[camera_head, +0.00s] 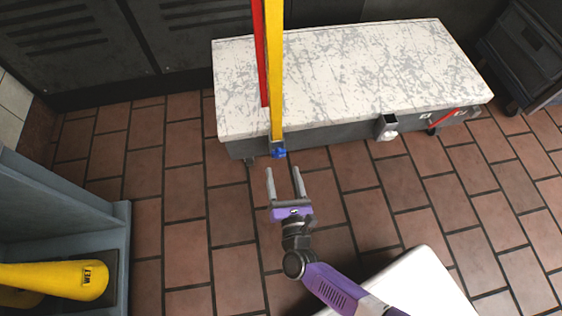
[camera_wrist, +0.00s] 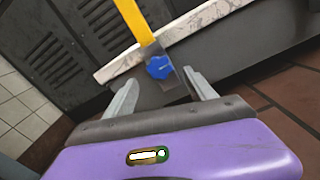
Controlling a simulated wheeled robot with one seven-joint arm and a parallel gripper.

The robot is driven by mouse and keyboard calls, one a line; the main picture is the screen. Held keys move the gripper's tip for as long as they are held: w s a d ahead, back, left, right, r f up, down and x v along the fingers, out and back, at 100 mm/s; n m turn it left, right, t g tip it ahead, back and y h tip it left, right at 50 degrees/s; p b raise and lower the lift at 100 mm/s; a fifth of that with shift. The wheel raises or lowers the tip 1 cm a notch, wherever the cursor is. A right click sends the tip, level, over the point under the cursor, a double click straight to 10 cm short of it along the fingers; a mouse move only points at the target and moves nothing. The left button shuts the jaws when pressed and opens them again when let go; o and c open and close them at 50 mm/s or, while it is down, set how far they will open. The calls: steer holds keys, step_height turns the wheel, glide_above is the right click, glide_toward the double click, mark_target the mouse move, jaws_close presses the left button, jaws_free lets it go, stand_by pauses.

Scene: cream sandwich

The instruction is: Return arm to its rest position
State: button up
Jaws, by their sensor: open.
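My gripper (camera_head: 285,171) is open, with two grey fingers spread apart and nothing seen between them in the head view. It stands over the tiled floor, just in front of the low marble-topped bench. In the wrist view my gripper (camera_wrist: 162,90) points toward a blue knob (camera_wrist: 159,67) at the lower end of a yellow bar. The knob (camera_head: 279,153) also shows in the head view, just beyond the fingertips. The fingers look apart from it.
The bench (camera_head: 350,70) has a marble top, with the yellow bar (camera_head: 275,70) and a red bar (camera_head: 262,60) at its left part. A grey shelf (camera_head: 60,215) with a yellow WET sign (camera_head: 55,281) stands at lower left. Brown tile floor (camera_head: 180,210) is clear between.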

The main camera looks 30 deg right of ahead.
steer(key=shift+v, duration=1.1)
